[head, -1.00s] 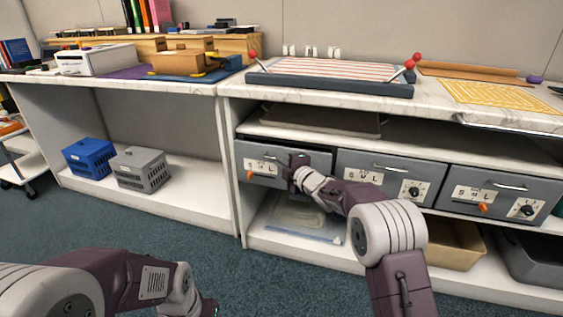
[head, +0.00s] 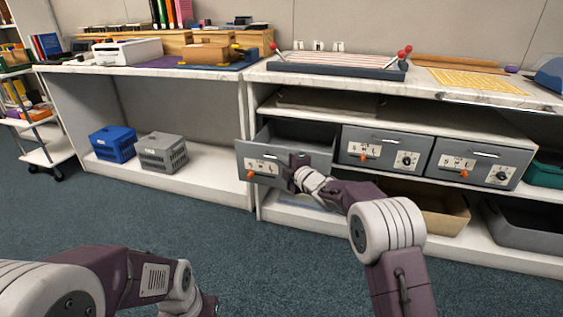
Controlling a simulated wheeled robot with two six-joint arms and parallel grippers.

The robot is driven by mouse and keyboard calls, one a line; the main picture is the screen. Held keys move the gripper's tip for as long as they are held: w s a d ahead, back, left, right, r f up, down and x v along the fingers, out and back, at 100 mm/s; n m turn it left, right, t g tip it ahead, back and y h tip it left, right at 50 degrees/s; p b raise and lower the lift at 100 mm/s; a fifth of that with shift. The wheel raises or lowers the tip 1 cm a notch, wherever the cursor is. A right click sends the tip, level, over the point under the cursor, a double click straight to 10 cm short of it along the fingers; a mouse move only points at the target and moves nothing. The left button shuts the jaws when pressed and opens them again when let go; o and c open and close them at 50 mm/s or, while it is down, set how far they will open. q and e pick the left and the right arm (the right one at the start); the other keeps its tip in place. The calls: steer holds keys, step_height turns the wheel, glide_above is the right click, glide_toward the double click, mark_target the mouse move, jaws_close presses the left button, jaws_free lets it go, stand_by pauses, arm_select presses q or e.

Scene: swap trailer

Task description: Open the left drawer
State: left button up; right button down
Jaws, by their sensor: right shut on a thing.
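The left drawer (head: 263,152) is grey with a white label plate on its front. It is pulled out from the shelf unit, and its open inside shows from above. My left gripper (head: 212,306) hangs low over the floor at the bottom left, apart from the furniture. Its fingers are too little in view to tell their state.
The middle drawer (head: 384,139) and right drawer (head: 478,152) are shut, side by side. A blue basket (head: 113,143) and a grey basket (head: 161,152) stand on the lower shelf at left. Tan and grey bins sit under the drawers. The carpet (head: 120,215) in front is clear.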

steer(key=c, duration=1.5)
jaws_free()
steer(key=p+v, duration=0.3)
steer(key=v, duration=0.6)
